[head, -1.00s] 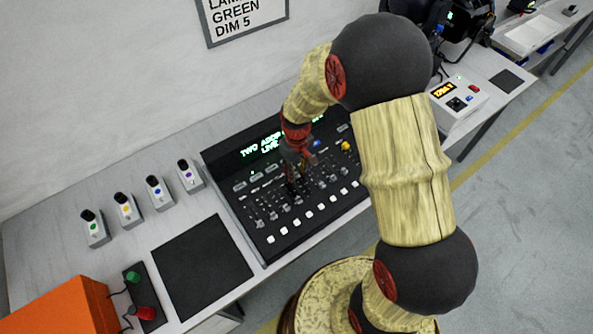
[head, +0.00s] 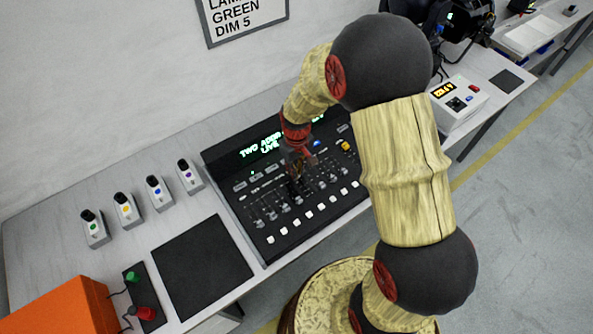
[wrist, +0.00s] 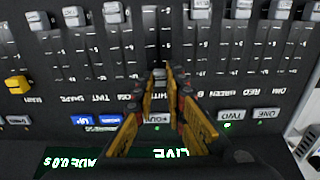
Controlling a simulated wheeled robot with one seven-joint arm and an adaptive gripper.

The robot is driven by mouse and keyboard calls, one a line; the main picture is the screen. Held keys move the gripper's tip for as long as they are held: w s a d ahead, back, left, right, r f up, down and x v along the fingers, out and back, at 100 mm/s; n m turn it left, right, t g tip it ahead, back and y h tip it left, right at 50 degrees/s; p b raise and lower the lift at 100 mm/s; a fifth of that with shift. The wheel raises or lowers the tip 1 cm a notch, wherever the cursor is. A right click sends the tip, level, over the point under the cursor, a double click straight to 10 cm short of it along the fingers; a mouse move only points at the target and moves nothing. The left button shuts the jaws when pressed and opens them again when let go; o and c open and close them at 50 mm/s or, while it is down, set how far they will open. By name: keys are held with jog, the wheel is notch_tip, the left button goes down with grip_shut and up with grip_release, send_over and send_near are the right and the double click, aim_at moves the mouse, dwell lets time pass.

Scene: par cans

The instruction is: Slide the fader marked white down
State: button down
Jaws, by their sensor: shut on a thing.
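The black fader desk (head: 262,226) lies on the bench, with a row of sliding faders across it. My gripper (wrist: 160,76) points down at the desk. Its yellow-faced fingers are shut on a small grey fader cap (wrist: 160,72), partway along its slot. In the head view my gripper (head: 296,186) covers the held cap.
Other grey caps (wrist: 113,13) sit further toward the front edge on both sides. A yellow cap (wrist: 18,84) stands apart. Lit display text (wrist: 171,153) lies behind my fingers. Several small lamp units (head: 130,208) and a dark mat (head: 203,267) lie left of the desk.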

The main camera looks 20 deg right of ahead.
aim_at(311, 195)
jog(key=s, duration=0.2)
jog(key=s+d+p, duration=0.1)
jog(key=s, duration=0.2)
jog(key=s+d, duration=0.1)
jog(key=s, duration=0.1)
jog(key=shift+s+r+p, duration=0.1)
jog(key=shift+s+p, duration=0.2)
jog(key=shift+p, duration=0.1)
jog(key=shift+s, duration=0.25)
jog(key=c, duration=1.8)
grip_release()
jog(key=shift+d, duration=0.1)
notch_tip(311, 195, up, 12)
